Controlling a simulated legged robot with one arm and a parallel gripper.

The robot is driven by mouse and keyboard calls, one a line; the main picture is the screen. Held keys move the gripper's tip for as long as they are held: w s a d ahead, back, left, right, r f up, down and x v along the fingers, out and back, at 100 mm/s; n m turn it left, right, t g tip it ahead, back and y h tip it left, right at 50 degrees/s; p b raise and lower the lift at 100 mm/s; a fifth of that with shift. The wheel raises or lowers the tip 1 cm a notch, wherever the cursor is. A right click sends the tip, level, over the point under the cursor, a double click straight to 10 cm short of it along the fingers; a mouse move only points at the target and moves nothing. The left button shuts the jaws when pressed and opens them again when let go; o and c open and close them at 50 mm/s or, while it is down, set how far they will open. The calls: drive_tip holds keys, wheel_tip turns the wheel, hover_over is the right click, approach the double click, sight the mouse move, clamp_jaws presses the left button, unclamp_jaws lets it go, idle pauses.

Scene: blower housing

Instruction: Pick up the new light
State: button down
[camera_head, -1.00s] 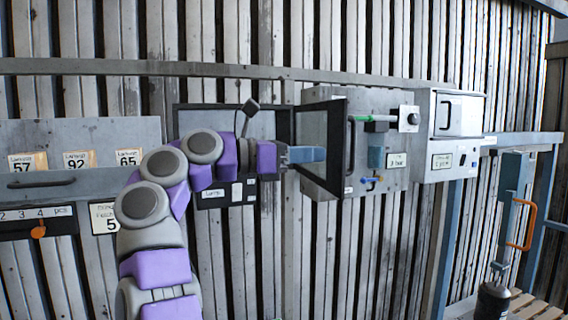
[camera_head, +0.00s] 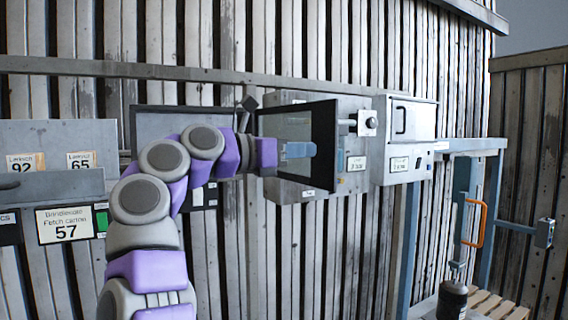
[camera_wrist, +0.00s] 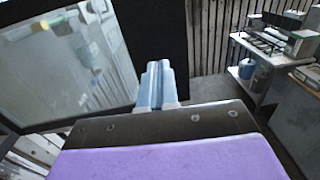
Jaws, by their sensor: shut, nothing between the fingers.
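I cannot pick out the new light for certain in either view. My gripper (camera_head: 312,150) is shut and empty, its light blue fingers in front of the glass of a black-framed door (camera_head: 326,160) on a grey wall box (camera_head: 292,190). In the wrist view the shut fingers (camera_wrist: 157,82) point ahead, with the door's glass pane (camera_wrist: 60,75) to the left and its black frame close by. Whether the fingers touch the door I cannot tell. The door hides most of the box's front.
A white box (camera_head: 408,120) hangs to the right. A post with an orange handle (camera_head: 475,222) stands farther right, above a black cylinder (camera_head: 453,300). In the wrist view, a shelf unit (camera_wrist: 262,85) holds a blue jug (camera_wrist: 247,68). A labelled panel (camera_head: 66,222) is at left.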

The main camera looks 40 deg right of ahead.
sight(321, 150)
drive_tip(key=shift+s+d+f+n+t+h+b, duration=0.2)
drive_tip(key=shift+d+n+t+b, duration=0.25)
drive_tip(key=shift+d+t+b, duration=0.3)
drive_tip(key=shift+s+d+n+t+h+b, duration=0.1)
drive_tip(key=shift+s+d+n+t+b, duration=0.3)
drive_tip(key=shift+d+t+b, duration=0.4)
drive_tip(key=shift+d+r+n+t+b, duration=0.1)
drive_tip(key=shift+d+n+t+b, duration=0.3)
drive_tip(key=shift+d+n+t, duration=0.55)
drive_tip(key=shift+d+m, duration=0.15)
drive_tip(key=shift+m, duration=0.25)
